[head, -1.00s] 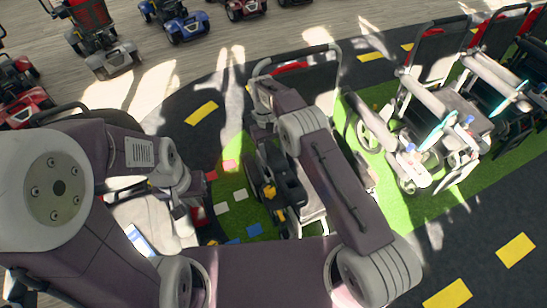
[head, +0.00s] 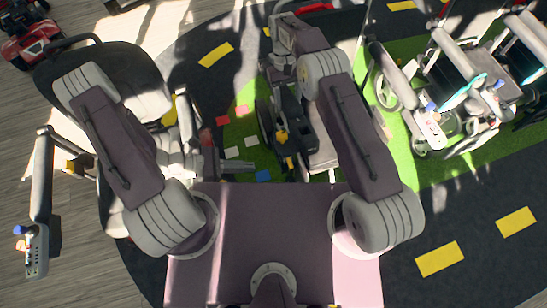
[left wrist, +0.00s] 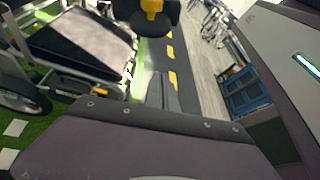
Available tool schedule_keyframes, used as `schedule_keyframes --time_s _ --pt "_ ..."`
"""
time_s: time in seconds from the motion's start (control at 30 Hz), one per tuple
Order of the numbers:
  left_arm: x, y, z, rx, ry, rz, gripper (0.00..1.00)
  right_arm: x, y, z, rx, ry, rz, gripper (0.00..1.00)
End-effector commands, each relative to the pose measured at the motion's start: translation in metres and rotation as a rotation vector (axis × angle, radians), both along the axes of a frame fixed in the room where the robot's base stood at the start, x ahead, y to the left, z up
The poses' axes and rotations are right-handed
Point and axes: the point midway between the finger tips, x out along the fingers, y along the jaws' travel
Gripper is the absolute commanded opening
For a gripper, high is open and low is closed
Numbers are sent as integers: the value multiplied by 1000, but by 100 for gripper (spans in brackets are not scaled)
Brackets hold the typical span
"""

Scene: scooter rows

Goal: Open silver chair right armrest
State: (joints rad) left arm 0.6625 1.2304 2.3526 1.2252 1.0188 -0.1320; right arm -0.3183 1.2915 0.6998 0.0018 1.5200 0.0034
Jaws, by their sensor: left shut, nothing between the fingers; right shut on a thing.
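A silver-framed chair (head: 320,153) stands in the middle of the head view, with a dark, yellow-tipped part along its left side. Its dark seat (left wrist: 85,42) and silver frame show in the left wrist view. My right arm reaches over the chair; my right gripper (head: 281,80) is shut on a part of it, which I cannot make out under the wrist. My left gripper (head: 236,164) is shut and empty, left of the chair and apart from it. Its closed fingers (left wrist: 160,92) show in the left wrist view.
A pale-seated chair with a black back (head: 112,75) and a joystick armrest (head: 37,245) stands at the left, close to my left arm. Several wheelchairs (head: 440,95) stand at the right. Dark road with yellow dashes lies open at the lower right.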

Motion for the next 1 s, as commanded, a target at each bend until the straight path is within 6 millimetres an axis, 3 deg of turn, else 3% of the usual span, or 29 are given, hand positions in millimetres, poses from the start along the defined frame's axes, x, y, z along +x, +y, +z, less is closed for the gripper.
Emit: schedule_keyframes --time_s 0.1,0.37,0.9,1.0 --pt "-9 -1 -6 -52 62 72 0 0 0 0 -2 0 0 0" --pt "-8 -1 -7 -59 68 97 0 -1 0 0 -3 2 0 0" --pt "8 -94 -38 -56 66 88 0 -1 0 0 -3 5 -1 0" --pt "17 -88 -18 -55 60 97 0 -1 0 0 -3 5 0 0"
